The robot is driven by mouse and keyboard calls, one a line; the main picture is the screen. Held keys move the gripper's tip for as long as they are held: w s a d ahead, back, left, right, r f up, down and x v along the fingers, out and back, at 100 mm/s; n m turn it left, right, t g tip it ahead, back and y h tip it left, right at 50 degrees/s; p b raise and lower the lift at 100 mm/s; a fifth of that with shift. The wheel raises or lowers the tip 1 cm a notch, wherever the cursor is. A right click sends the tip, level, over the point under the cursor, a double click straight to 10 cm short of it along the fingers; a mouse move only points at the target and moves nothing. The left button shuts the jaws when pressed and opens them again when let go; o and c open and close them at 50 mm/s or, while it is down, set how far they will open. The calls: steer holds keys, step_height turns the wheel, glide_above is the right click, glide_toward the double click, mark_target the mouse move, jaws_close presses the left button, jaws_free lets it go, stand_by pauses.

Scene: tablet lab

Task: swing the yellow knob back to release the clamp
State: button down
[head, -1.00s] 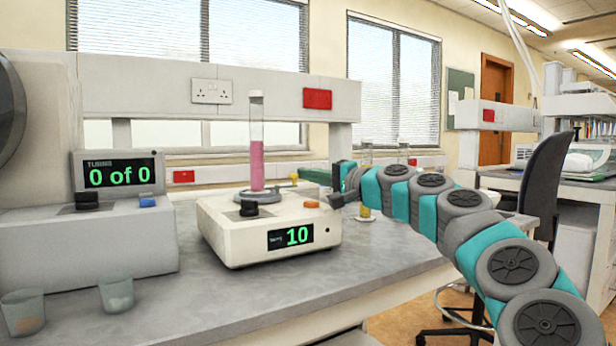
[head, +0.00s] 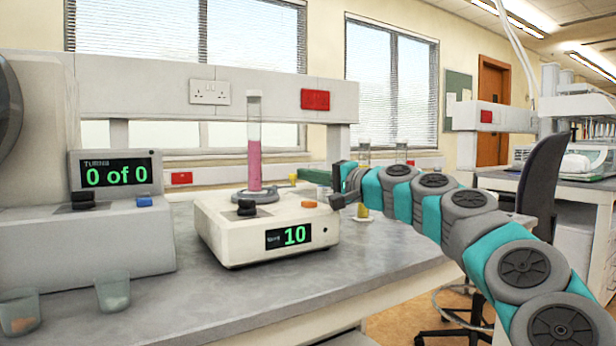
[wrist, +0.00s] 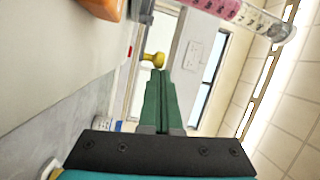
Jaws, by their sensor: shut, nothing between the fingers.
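The yellow knob (head: 292,178) is at the back right of the white device (head: 215,222), by the grey clamp ring. It also shows in the wrist view (wrist: 156,58), just beyond my fingertips. A clear tube of pink liquid (head: 254,160) stands upright in the clamp ring (head: 254,195). My gripper (head: 302,176) reaches in from the right with its green fingers shut and empty. In the wrist view the closed fingers (wrist: 160,74) point at the knob. I cannot tell whether they touch it.
The device has a black dial (head: 246,208), an orange button (head: 309,204) and a display reading 10. A larger grey machine (head: 90,240) showing "0 of 0" stands at left, with two beakers (head: 112,292) in front. A small yellow-filled vessel (head: 362,211) stands right.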

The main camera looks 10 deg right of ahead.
steer(key=shift+s+a, duration=0.45)
steer(key=shift+s, duration=0.25)
steer(key=shift+d, duration=0.15)
stand_by(0.4)
